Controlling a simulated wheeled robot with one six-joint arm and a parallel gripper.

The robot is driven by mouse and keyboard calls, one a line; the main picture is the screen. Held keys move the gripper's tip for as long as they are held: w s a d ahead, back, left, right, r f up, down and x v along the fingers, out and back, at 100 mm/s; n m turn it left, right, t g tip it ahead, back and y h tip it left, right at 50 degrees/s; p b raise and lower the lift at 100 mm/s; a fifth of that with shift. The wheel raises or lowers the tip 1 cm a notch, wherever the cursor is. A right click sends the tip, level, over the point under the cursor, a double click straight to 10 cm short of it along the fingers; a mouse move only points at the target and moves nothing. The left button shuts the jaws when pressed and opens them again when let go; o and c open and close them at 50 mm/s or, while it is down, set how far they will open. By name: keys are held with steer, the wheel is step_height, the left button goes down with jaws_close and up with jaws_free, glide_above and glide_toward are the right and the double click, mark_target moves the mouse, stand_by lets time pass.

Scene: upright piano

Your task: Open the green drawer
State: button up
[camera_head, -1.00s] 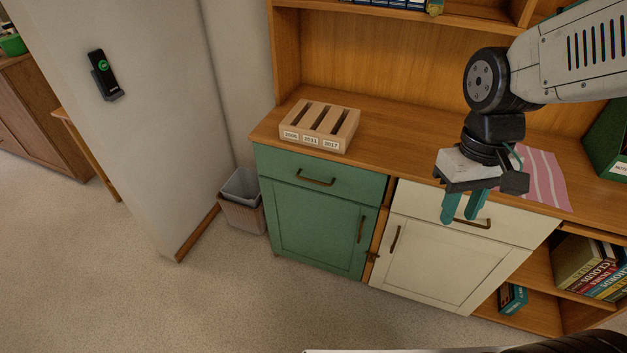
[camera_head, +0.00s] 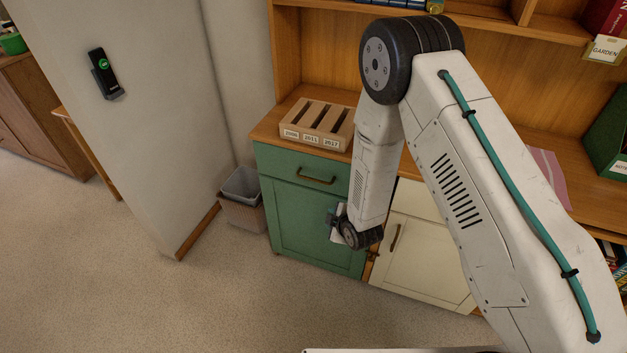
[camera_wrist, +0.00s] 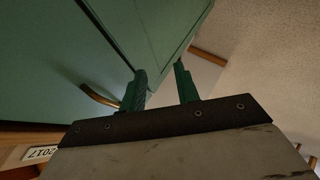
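The green drawer (camera_head: 278,165) is the top front of the green cabinet and looks closed in the head view. Its brass bar handle (camera_head: 316,178) is in plain sight, left of my forearm. The handle also shows in the wrist view (camera_wrist: 99,96), left of my gripper (camera_wrist: 162,82). The two teal fingers are apart with nothing between them. The nearer finger lies close to the handle's end; I cannot tell whether they touch. In the head view my arm hides most of the gripper, which is low in front of the green cabinet door (camera_head: 300,225).
A wooden slotted holder (camera_head: 318,140) with year labels stands on the cabinet top. A waste bin (camera_head: 242,208) stands left of the cabinet. A cream cabinet (camera_head: 425,245) adjoins at right, partly behind my arm. The carpet (camera_head: 230,300) in front is clear.

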mark_target(314, 180)
steer(key=w+a+r+n+t+y, duration=0.1)
steer(key=w+a+r+t, duration=0.1)
steer(key=w, duration=0.1)
steer(key=w+a+r+n+t+y, duration=0.1)
steer(key=w+a+r+n, duration=0.1)
steer(key=w, duration=0.2)
steer(key=w+a+r+n+t+y, duration=0.1)
steer(key=w+a+r+t, duration=0.1)
steer(key=w, duration=0.2)
steer(key=shift+n+t, duration=0.3)
jaws_close()
